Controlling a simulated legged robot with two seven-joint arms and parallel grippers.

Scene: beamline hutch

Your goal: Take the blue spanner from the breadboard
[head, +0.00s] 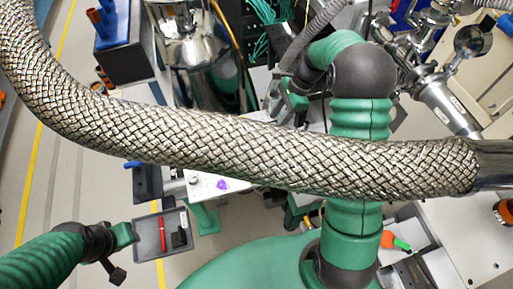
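I cannot make out a blue spanner for certain. A small blue piece (133,164) shows at a dark box left of centre, partly under the braided hose; I cannot tell what it is. A pale plate (205,188) with a purple item on it shows below the hose; I cannot tell whether it is the breadboard. My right gripper (284,103) is above the hose near the centre, by teal cables; its finger gap is not clear. My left gripper (119,252) is at lower left, beside a grey tray; its fingers are not clear either.
A thick braided metal hose (240,145) crosses the whole view and hides much behind it. The grey tray (143,247) holds a red pen-like item (162,235) and a black item. An orange and green tool (392,241) lies at lower right. Steel pipework (440,100) stands upper right.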

